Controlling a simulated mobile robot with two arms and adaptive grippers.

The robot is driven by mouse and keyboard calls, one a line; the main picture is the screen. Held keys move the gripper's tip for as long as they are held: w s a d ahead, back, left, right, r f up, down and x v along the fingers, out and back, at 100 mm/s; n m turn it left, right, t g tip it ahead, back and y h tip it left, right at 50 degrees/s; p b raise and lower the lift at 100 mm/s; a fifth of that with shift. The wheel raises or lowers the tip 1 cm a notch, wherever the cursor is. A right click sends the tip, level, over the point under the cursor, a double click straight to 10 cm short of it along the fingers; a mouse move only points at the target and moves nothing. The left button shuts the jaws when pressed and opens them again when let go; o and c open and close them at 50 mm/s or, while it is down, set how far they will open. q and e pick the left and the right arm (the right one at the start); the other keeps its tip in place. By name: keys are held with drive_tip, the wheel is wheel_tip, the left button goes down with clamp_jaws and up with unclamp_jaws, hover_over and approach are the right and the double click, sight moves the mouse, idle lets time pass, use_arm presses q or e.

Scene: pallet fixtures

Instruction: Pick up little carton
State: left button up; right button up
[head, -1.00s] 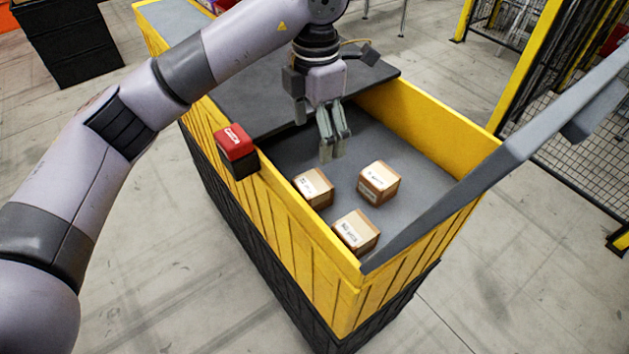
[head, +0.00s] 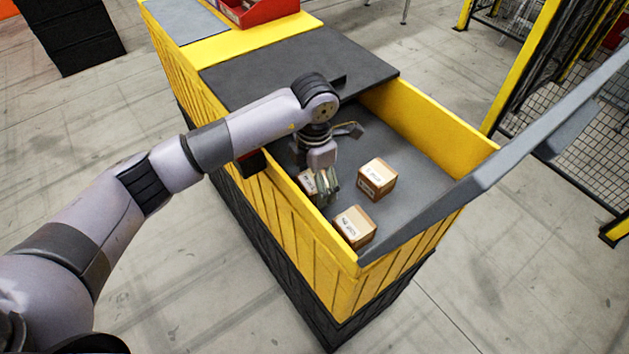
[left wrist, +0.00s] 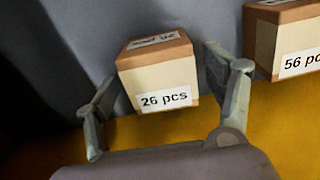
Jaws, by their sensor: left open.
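Three small cartons lie on the grey floor of the yellow bin. One carton (head: 306,181) is near the left wall, partly hidden by my left gripper (head: 327,198). In the left wrist view a carton labelled "26 pcs" (left wrist: 158,77) sits ahead, between the fingers of my open left gripper (left wrist: 165,110). A second carton (head: 377,179) stands to the right in the head view. A third carton (head: 354,227) is near the front corner. A carton labelled "56 pcs" (left wrist: 285,42) shows at the right in the wrist view.
The yellow bin (head: 425,117) has high walls around the cartons. A dark grey lid (head: 290,75) covers its back part, and a grey bar (head: 480,185) crosses its right side. A red tray (head: 262,12) stands behind. Bin floor right of the cartons is clear.

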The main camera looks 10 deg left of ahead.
use_arm(q)
drive_tip(key=shift+f, duration=0.15)
drive_tip(key=c, duration=1.3)
